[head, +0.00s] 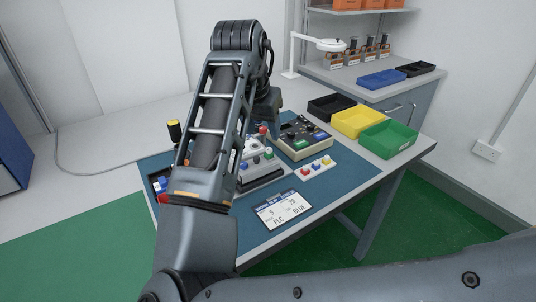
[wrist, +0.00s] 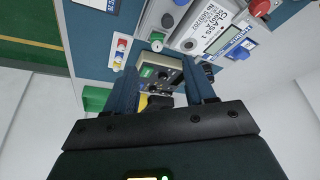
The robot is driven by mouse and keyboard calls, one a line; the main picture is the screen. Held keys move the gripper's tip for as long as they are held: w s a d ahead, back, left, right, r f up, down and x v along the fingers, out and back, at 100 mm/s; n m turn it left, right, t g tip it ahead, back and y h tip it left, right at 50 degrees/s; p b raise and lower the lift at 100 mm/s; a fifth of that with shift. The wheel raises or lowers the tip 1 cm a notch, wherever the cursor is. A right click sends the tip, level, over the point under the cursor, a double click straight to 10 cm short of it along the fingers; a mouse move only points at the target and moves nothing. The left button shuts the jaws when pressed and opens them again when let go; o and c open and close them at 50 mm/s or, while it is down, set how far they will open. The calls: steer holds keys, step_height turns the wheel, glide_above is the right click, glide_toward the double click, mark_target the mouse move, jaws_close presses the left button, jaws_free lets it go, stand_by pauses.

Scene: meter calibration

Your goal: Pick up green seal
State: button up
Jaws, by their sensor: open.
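A second meter (head: 304,138) stands behind. Black, yellow (head: 357,121) and green (head: 388,139) trays line the table's right side. A label card (head: 283,210) lies on the blue mat (head: 337,185) in front. A red-capped part (wrist: 260,8) shows in the wrist view.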

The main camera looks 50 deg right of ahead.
mark_target(268, 149)
steer(key=x, duration=0.7)
steer(key=shift+s+f, duration=0.15)
steer(key=shift+f, duration=0.15)
steer(key=c, duration=1)
